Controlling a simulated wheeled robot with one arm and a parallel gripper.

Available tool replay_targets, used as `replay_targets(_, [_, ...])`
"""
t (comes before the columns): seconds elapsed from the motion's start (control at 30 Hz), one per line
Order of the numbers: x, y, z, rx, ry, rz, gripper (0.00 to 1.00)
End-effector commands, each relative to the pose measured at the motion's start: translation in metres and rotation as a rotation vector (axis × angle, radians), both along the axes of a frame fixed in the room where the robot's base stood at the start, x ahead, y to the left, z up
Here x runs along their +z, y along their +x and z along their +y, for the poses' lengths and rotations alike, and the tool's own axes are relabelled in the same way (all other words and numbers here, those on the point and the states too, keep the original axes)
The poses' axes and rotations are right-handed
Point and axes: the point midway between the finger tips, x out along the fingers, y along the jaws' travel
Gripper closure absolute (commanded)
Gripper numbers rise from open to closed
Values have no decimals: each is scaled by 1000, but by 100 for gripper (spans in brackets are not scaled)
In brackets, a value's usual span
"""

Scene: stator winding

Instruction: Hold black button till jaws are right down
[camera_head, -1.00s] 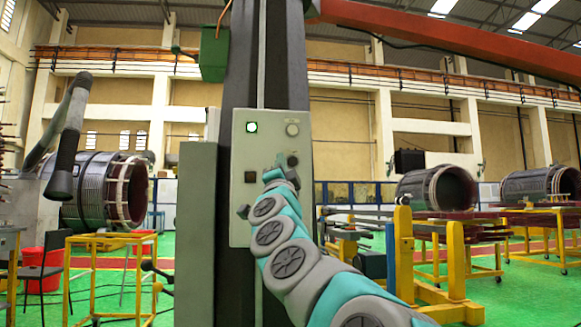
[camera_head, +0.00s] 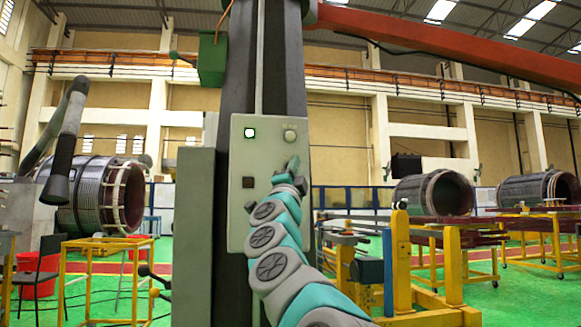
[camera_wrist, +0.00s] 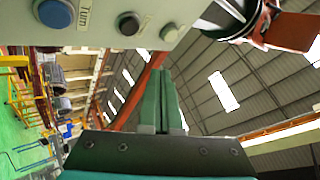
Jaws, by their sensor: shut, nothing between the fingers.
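The black button (camera_wrist: 128,23) is a round dark knob on a pale grey control panel (camera_head: 238,218). In the wrist view it sits between a blue button (camera_wrist: 54,12) and a whitish button (camera_wrist: 170,33). My gripper (camera_wrist: 161,72) has its two green fingers shut together with nothing between them. The fingertips show below the panel edge in that view, apart from the black button. In the head view my gripper (camera_head: 293,163) is in front of the panel's right side, below the whitish button, and hides the black button there.
The panel is on a dark column (camera_head: 280,60). A red beam (camera_head: 420,38) crosses above. Yellow stands (camera_head: 452,262) are to the right.

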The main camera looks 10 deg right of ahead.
Motion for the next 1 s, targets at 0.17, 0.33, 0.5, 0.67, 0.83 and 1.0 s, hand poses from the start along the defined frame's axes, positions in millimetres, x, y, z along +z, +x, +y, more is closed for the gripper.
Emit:
replay_targets(0.17, [1, 22, 1, -3, 0, 1, 100])
replay_targets(0.33, [2, 40, 1, -1, -3, 1, 100])
replay_targets(0.5, [2, 52, 1, -3, -2, 0, 100])
replay_targets(0.67, [1, 59, 0, -3, -1, -1, 100])
replay_targets(0.83, [0, 60, 0, -1, -1, -1, 100])
replay_targets(1.0, [0, 60, 0, -1, -1, -1, 100])
